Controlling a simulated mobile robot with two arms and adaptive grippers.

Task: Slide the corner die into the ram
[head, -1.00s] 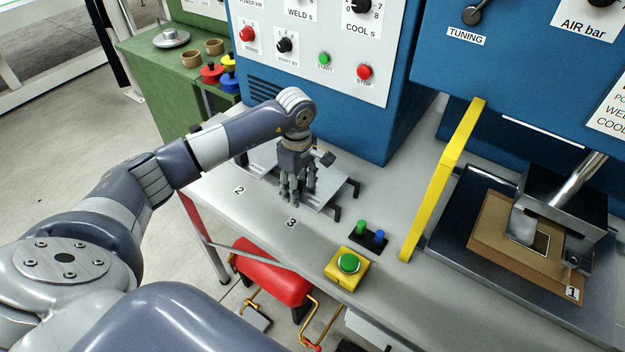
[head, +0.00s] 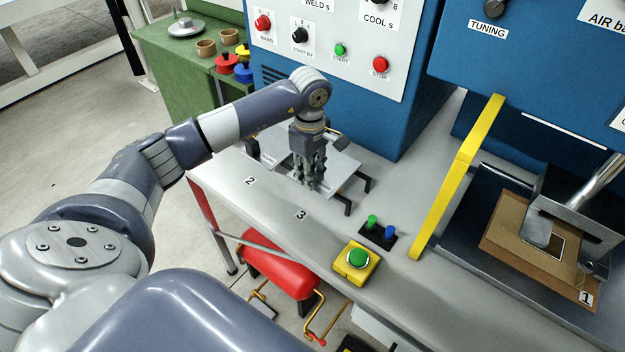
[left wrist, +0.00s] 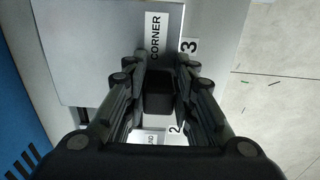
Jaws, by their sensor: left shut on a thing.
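My left gripper (head: 314,184) reaches down over a light metal stand (head: 345,162) on the bench. In the left wrist view my left gripper (left wrist: 160,92) is shut on a small dark block, the corner die (left wrist: 159,103), beside a label reading CORNER (left wrist: 155,36). The fingers hide the die in the head view. The ram, a steel block on a slanted rod (head: 570,203), is at the right, with a pale foot (head: 538,231) over a brown board (head: 500,240). My right gripper is not in view.
A yellow guard bar (head: 455,180) rises between the stand and the press. A blue cabinet (head: 400,120) stands behind.

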